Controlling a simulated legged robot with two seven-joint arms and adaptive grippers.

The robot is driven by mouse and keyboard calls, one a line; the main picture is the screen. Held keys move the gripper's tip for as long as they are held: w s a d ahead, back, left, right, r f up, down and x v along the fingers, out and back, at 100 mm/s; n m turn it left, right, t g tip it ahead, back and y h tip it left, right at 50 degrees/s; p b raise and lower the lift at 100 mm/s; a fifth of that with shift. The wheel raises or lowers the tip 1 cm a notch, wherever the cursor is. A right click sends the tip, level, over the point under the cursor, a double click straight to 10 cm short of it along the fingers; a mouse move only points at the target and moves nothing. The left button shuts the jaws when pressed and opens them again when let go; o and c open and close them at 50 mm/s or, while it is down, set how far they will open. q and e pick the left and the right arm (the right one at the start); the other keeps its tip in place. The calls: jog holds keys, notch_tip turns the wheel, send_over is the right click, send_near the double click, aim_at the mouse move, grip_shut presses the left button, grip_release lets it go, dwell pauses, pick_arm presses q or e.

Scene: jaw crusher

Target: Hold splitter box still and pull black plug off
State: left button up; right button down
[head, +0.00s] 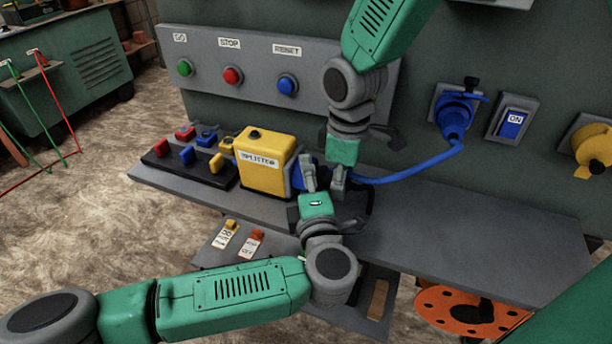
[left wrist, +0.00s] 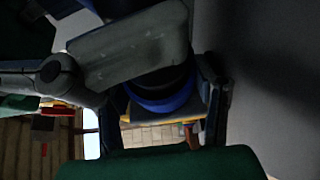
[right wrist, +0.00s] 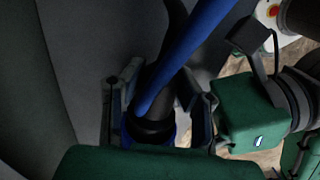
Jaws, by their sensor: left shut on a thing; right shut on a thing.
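The yellow splitter box (head: 264,162) sits upright on the grey shelf, labelled SPLITTER. A blue socket part (head: 297,174) shows on its right side, partly hidden by my grippers. My left gripper (head: 321,180) is shut around the blue socket (left wrist: 165,102), with yellow behind it in the left wrist view. My right gripper (head: 341,170) comes down from above, close against the left one. It is shut on the black plug (right wrist: 150,128), with blue just beyond it in the right wrist view. The head view mostly hides the plug behind the fingers.
A blue cable (head: 415,171) runs right to a blue wall connector (head: 455,112). A black block with coloured plugs (head: 190,165) stands left of the box. A panel with push buttons (head: 260,75) is behind. The shelf's right part (head: 470,225) is clear.

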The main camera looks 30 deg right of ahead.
jog(key=shift+s+d, duration=0.7)
jog(key=shift+s, duration=0.15)
pick_arm(q)
jog(key=o, duration=1.8)
jog(key=shift+c, duration=0.2)
